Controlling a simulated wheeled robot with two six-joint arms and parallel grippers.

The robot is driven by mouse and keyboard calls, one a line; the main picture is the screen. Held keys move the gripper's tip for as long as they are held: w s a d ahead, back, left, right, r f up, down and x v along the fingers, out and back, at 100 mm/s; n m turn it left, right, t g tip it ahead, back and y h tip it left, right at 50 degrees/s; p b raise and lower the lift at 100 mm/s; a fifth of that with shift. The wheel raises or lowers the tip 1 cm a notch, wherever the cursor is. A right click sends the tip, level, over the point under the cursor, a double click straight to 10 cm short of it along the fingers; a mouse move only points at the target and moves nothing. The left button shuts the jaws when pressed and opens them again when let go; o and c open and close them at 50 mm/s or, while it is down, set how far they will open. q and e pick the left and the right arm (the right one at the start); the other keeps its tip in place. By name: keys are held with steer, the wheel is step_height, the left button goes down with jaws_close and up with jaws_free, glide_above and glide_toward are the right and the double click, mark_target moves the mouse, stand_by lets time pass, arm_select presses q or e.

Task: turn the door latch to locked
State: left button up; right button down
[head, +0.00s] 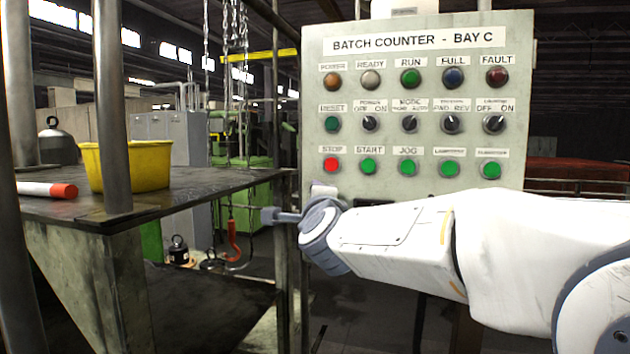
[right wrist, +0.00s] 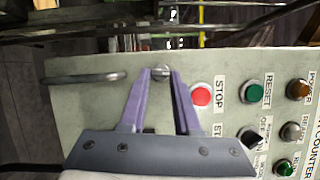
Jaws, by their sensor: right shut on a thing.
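The cabinet door (head: 385,75) is a pale green-grey panel in the head view. In the right wrist view, where the panel appears turned sideways, a small metal latch knob (right wrist: 162,71) shows near the panel's edge. My right gripper (right wrist: 161,76) has its two purple fingers on either side of this knob and is shut on it. The knob's turned position is hard to read, as the fingers cover its sides. In the head view my right arm covers the lower panel and the latch. My left gripper is not in view.
A bar handle (right wrist: 85,78) stands beside the latch. Lamps, selector knobs and buttons, including the red stop button (head: 331,166), lie close by. At the left, a bench (head: 185,192) holds a yellow bin (head: 137,166) and a red-tipped marker (head: 48,189). Grey posts rise there.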

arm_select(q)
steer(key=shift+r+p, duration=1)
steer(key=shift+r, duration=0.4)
arm_select(e)
steer(key=shift+r+n+g, duration=0.15)
steer(key=shift+n+g, duration=0.15)
steer(key=shift+n, duration=0.5)
steer(key=c, duration=0.6)
jaws_free()
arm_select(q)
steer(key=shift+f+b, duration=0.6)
arm_select(e)
steer(key=s, duration=1)
steer(key=shift+s+d, duration=0.25)
steer(key=shift+d, duration=0.15)
